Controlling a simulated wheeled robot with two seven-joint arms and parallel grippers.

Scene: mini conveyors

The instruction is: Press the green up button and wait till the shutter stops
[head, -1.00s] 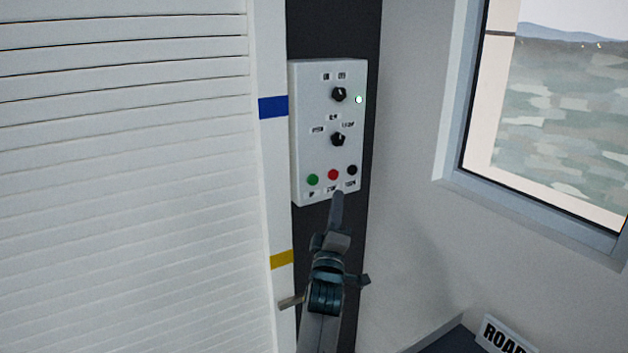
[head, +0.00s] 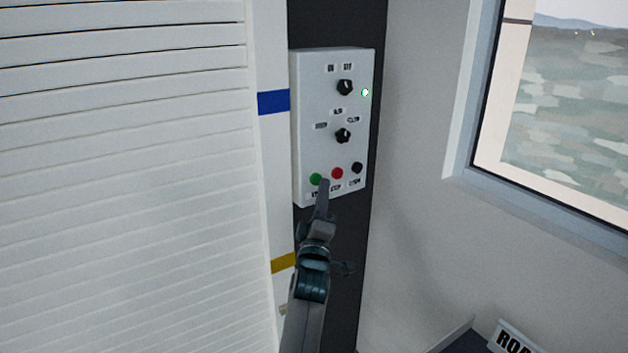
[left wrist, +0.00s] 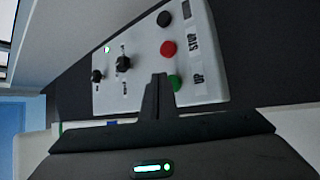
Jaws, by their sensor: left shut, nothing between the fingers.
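The white control box (head: 318,108) hangs on a dark post. Its green button (head: 316,179) is at the lower left, beside a red button (head: 337,173) and a black button (head: 357,167). My left gripper (head: 323,184) is shut and empty, its tip just below and beside the green button. In the left wrist view the fingertips (left wrist: 159,80) point at the box next to the green button (left wrist: 174,82); whether they touch it I cannot tell. The white slatted shutter (head: 125,180) fills the left side. My right gripper is not in view.
Two black knobs (head: 345,87) and a lit green lamp (head: 365,92) sit higher on the box. A window (head: 560,120) is at the right. A sign (head: 515,340) stands at the bottom right. The wall between is clear.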

